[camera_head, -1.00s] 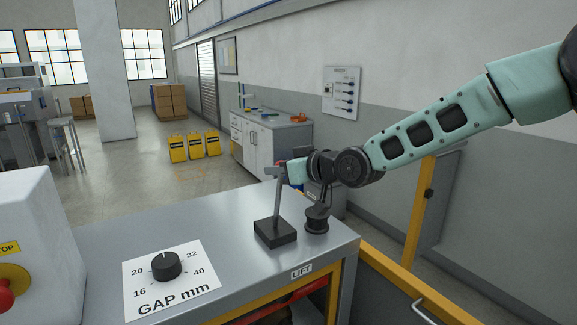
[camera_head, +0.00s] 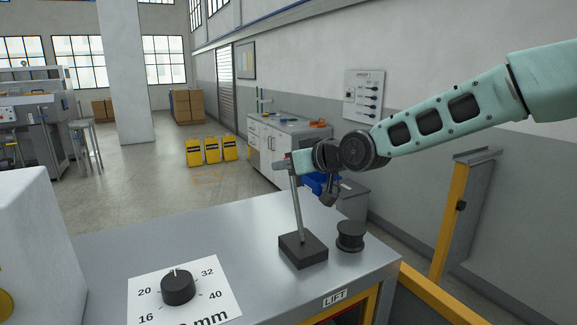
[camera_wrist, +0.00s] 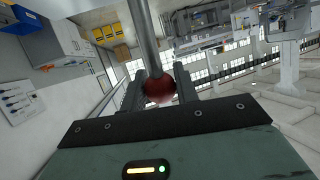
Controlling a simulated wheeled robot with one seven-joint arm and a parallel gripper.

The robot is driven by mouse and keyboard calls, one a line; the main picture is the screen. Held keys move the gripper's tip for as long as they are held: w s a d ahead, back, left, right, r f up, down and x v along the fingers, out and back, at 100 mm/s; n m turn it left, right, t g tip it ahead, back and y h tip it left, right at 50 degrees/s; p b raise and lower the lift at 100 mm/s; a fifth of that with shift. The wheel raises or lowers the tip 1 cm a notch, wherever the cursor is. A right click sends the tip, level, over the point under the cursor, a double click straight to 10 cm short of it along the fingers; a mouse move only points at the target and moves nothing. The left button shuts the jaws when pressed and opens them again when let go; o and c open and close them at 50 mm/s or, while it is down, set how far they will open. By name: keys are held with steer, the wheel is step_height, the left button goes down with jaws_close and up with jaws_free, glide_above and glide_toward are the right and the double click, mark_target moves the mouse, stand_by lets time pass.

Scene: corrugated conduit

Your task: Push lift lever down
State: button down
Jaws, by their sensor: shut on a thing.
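The lift lever is a grey rod (camera_head: 296,205) rising from a square black base (camera_head: 302,250) on the metal cabinet top, behind the LIFT label (camera_head: 334,298). The rod stands nearly upright, leaning slightly left toward its top. In the wrist view the rod (camera_wrist: 147,35) ends in a dark red ball knob (camera_wrist: 159,89). My gripper (camera_head: 284,164) is at the top of the lever. In the wrist view its two fingers are shut around the red knob. The fingers hide the knob in the head view.
A black round knob (camera_head: 350,236) stands just right of the lever base. A GAP mm dial (camera_head: 178,287) sits at front left, beside a white housing (camera_head: 38,245). A yellow post (camera_head: 450,222) stands at right. The cabinet top (camera_head: 215,235) is clear left of the lever.

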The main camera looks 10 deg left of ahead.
steer(key=shift+f, duration=0.15)
steer(key=c, duration=1.1)
jaws_free()
steer(key=shift+w, duration=0.1)
steer(key=shift+o, duration=0.2)
steer(key=shift+d, duration=0.15)
steer(key=b+v, duration=0.1)
steer(key=v, duration=1.6)
steer(key=shift+s+b, duration=0.25)
steer(key=shift+b, duration=0.1)
